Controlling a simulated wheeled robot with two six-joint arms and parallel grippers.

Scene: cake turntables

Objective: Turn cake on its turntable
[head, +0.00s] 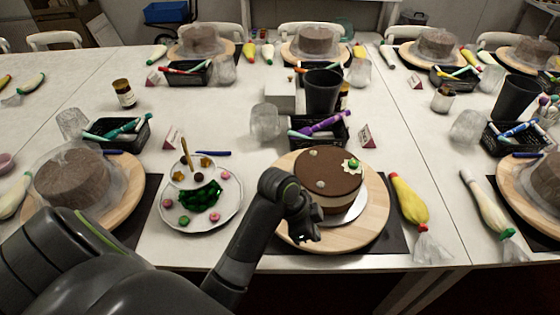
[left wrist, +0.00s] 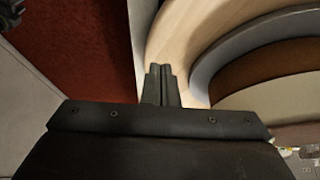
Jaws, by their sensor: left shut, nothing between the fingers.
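The cake (head: 330,173) has a dark brown top, pale sides and a small white and green decoration near its right edge. It sits on a silver board (head: 352,212) on a round wooden turntable (head: 374,205) at the near middle of the table. My left gripper (head: 308,238) is at the near left edge of the turntable, beside the cake. In the left wrist view its fingers (left wrist: 161,84) are together and empty, over or against the pale wood rim (left wrist: 172,40). Whether they touch the wood cannot be told. The cake's side (left wrist: 270,78) shows at the right there. My right gripper is not in view.
A plate (head: 228,208) with sweets stands left of the turntable. A yellow piping bag (head: 410,200) lies to its right. A black basket of pens (head: 318,132) and a clear cup (head: 264,121) stand behind. Another wrapped cake (head: 70,178) is at the left.

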